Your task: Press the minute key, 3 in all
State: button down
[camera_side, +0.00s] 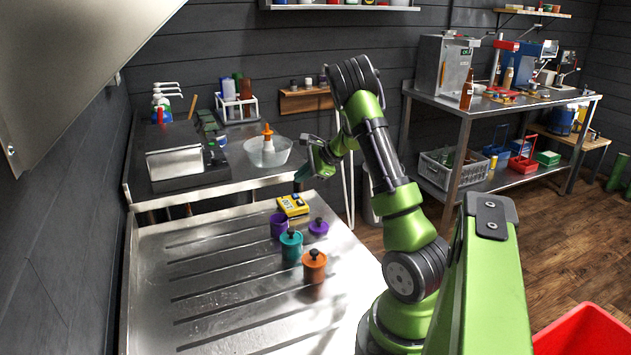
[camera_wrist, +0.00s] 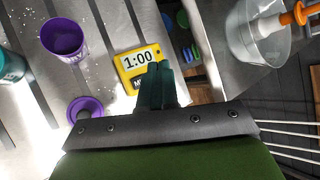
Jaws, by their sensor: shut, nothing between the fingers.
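A yellow timer (camera_side: 291,207) lies on the ribbed steel drainboard, near its far edge. In the wrist view the timer (camera_wrist: 126,70) shows 1:00 on its display (camera_wrist: 138,59). Below the display a dark key with the letter M (camera_wrist: 136,84) shows in part; my fingers hide the rest of that row. My gripper (camera_side: 300,176) is shut and empty, its teal fingers pointing down above the timer, apart from it in the side view. In the wrist view the fingertips (camera_wrist: 158,68) overlap the timer's right part.
An open purple cup (camera_side: 279,226), a purple lid (camera_side: 318,228), a teal canister (camera_side: 291,248) and an orange canister (camera_side: 314,268) stand near the timer. A clear bowl (camera_side: 283,155) with an orange-capped bottle sits on the table beyond. The drainboard's left part (camera_side: 200,285) is clear.

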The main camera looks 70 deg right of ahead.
aim_at(303, 203)
jog(key=shift+f, duration=2.55)
jog(key=shift+f, duration=0.4)
jog(key=shift+f, duration=0.4)
dwell(0.7)
jog(key=shift+r, duration=0.85)
jog(key=shift+r, duration=2.5)
jog(key=shift+a, duration=0.1)
dwell(0.5)
